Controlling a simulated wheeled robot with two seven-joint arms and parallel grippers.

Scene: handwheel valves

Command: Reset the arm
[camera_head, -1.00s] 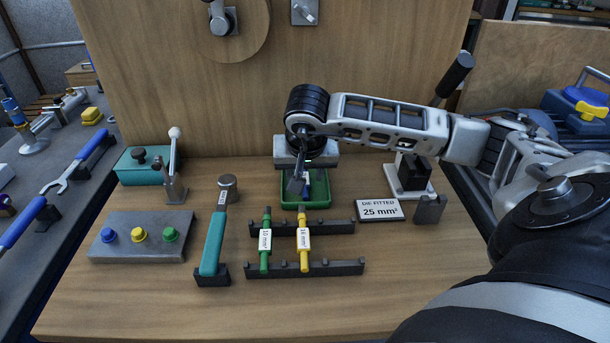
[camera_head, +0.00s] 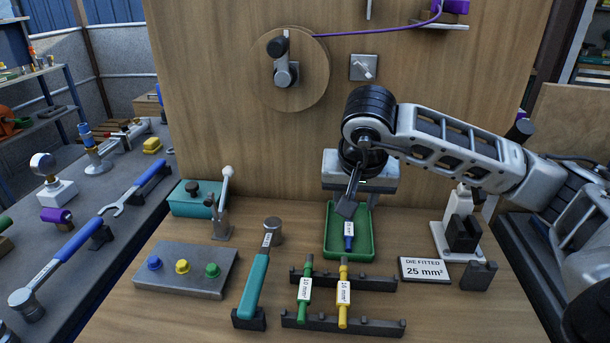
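My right arm comes in from the right. Its gripper (camera_head: 346,208) points down over the back part of a green tray (camera_head: 333,248). The fingers are seen nearly edge-on, so I cannot tell whether they are open or shut. A small blue tool with a white label (camera_head: 349,238) lies in the tray, just below the fingertips, and appears apart from them. My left gripper is out of view.
A green and a yellow tool (camera_head: 343,305) lie across dark racks (camera_head: 385,328). A teal-handled hammer (camera_head: 254,285), a button box (camera_head: 190,285) and a "DIE FITTED 25 mm²" sign (camera_head: 424,269) stand nearby. A handwheel (camera_head: 287,75) is on the back panel.

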